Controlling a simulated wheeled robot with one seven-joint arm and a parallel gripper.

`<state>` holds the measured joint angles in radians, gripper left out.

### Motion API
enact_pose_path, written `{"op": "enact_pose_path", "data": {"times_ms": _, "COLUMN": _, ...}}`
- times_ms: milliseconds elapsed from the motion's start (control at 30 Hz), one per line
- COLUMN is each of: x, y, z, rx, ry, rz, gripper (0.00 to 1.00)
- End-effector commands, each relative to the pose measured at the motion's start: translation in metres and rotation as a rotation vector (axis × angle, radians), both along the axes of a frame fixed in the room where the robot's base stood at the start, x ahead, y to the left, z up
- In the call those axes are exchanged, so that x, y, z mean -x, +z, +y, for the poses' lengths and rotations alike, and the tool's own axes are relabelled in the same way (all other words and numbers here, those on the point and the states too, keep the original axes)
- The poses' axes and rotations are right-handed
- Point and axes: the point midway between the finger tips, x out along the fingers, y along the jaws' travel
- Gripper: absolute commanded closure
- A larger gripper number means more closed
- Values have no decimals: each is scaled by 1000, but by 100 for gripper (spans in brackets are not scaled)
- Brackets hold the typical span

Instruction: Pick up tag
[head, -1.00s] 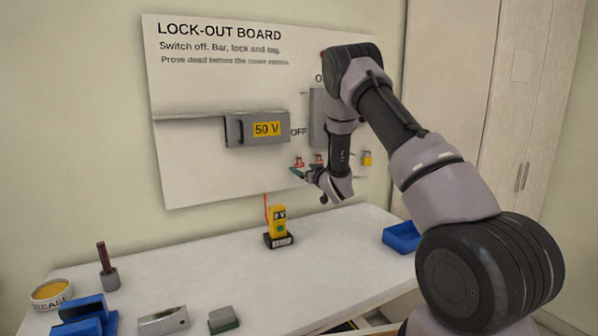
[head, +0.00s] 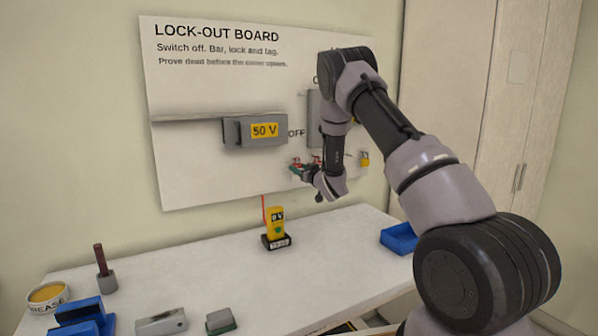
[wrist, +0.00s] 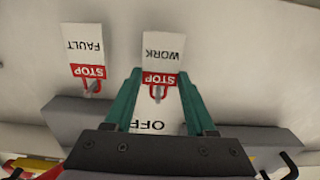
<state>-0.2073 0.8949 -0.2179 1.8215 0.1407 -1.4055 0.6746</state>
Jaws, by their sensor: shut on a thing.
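A white tag marked WORK with a red STOP band (wrist: 162,50) shows upside down in the wrist view. Its red loop is at a short metal peg on the board; I cannot tell whether the loop is still around it. My gripper (wrist: 160,80) has green fingers, shut on this tag at its edges. In the head view my gripper (head: 298,171) is at the lower part of the lock-out board (head: 210,175), and the fingers partly hide the tag. A second tag, marked FAULT (wrist: 84,45), hangs on another peg to the left in the wrist view.
A grey box marked 50 V (head: 264,131) is on the board, left of my arm. A yellow padlock (head: 364,159) hangs to the right. A yellow tester (head: 276,224) stands on the white table (head: 190,265). A blue tray (head: 399,238) is at the table's right.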

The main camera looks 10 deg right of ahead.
Motion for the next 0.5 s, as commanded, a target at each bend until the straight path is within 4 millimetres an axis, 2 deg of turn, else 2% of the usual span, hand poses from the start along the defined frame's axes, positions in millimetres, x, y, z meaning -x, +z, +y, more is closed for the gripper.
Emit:
{"op": "enact_pose_path", "data": {"times_ms": 167, "x": 16, "y": 2, "z": -7, "rx": -1, "ry": -3, "rz": 3, "gripper": 96}}
{"op": "enact_pose_path", "data": {"times_ms": 267, "x": 34, "y": 2, "z": -13, "rx": 0, "ry": -3, "rz": 2, "gripper": 96}}
{"op": "enact_pose_path", "data": {"times_ms": 500, "x": 96, "y": 2, "z": -33, "rx": -2, "ry": -4, "rz": 4, "gripper": 96}}
